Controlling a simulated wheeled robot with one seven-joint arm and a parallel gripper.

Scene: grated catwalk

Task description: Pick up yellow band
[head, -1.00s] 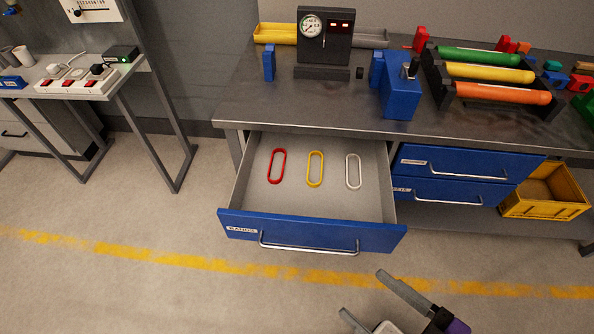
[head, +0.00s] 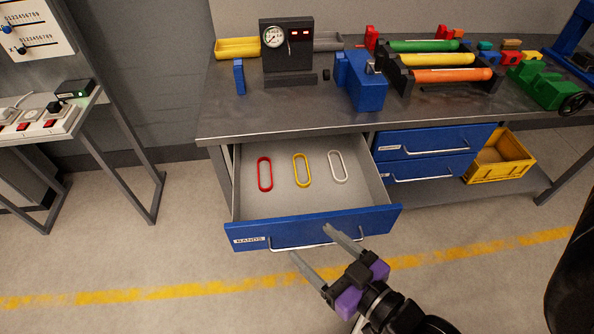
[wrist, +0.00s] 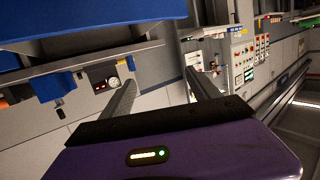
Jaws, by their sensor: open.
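The yellow band (head: 302,185) is a long oval loop lying flat in the open drawer (head: 240,205), between a red band (head: 265,190) on its left and a white band (head: 338,182) on its right. The drawer has a blue front labelled BANDS. My gripper (head: 310,240) is open and empty, with its fingertips close to the drawer front and its handle in the head view, short of the bands. Whether it touches the front cannot be told. In the wrist view, my gripper's two fingers (wrist: 160,93) are spread apart, with no band between them.
The drawer sits under a steel workbench (head: 310,118) whose top overhangs its back. Two shut blue drawers (head: 440,142) and a yellow crate (head: 500,160) are at right. A gauge box (head: 287,50) stands above. Floor before the drawer is clear.

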